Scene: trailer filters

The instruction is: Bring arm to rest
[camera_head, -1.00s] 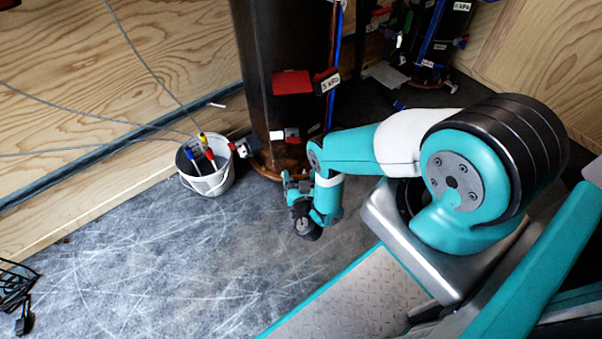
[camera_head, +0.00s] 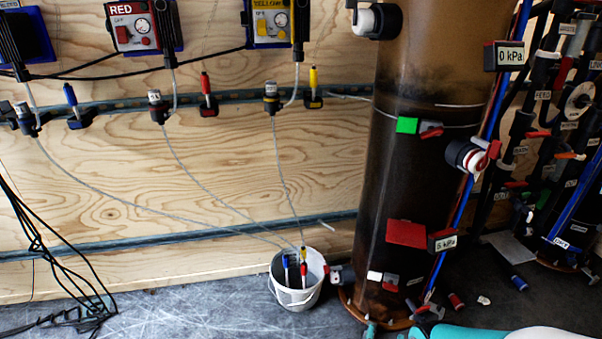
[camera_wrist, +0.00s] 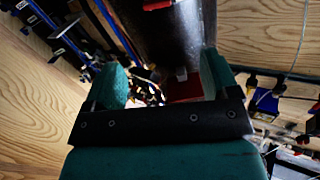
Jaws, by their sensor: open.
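My gripper (camera_wrist: 160,85) shows in the wrist view with its two teal fingers apart and nothing between them. Beyond the fingers is the dark tall column (camera_wrist: 150,30). In the head view only small teal pieces of my arm show at the bottom edge, in front of the column's base. The gripper's fingertips cannot be made out there.
The brown filter column (camera_head: 410,180) with valves and gauges stands right of centre. A white bucket (camera_head: 293,299) holding coloured-tipped hoses stands left of its base. Black cables (camera_head: 60,270) hang at the left. Red (camera_head: 135,25) and yellow (camera_head: 272,22) pump boxes are on the plywood wall.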

